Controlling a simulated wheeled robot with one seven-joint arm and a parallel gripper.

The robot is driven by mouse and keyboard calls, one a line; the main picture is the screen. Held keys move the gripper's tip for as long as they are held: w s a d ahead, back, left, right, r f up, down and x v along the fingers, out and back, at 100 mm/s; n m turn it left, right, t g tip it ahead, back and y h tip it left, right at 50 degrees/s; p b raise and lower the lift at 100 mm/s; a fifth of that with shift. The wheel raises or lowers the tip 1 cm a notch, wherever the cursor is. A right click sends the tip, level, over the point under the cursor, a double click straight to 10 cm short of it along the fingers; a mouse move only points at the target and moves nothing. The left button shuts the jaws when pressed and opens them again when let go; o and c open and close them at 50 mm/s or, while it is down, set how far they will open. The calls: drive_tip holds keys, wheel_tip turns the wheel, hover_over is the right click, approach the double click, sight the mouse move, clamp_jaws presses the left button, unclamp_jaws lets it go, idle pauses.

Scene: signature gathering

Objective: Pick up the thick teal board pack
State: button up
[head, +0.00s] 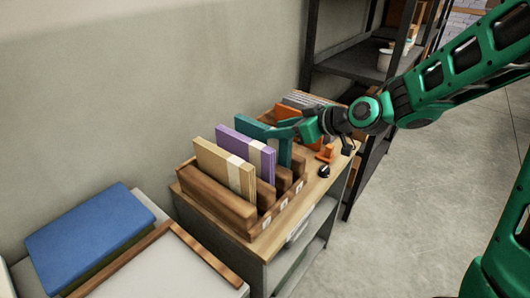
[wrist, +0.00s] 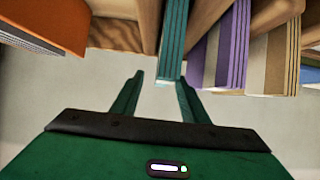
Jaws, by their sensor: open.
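The thick teal board pack (head: 252,129) stands upright in a slot of the wooden rack (head: 215,196), behind a purple pack in the head view. In the wrist view the teal pack (wrist: 173,40) shows its layered edge at upper centre. My gripper (head: 290,137) is at the pack's right side in the head view. In the wrist view my gripper (wrist: 158,85) is open, and the lower end of the teal pack lies between its fingertips, nearer the right finger. I cannot tell whether a finger touches it. My arm hides part of the rack behind.
A purple pack (head: 240,147) and a tan pack (head: 219,167) stand in nearer slots. An orange pack (head: 287,113) is beyond my gripper. A small black object (head: 323,171) lies on the cabinet top. A blue stack (head: 88,226) is at lower left. The floor at right is clear.

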drive_tip(key=x, duration=0.7)
drive_tip(key=shift+s+a, duration=0.2)
drive_tip(key=shift+s, duration=0.1)
drive_tip(key=shift+r, duration=0.1)
clamp_jaws()
idle(1.1)
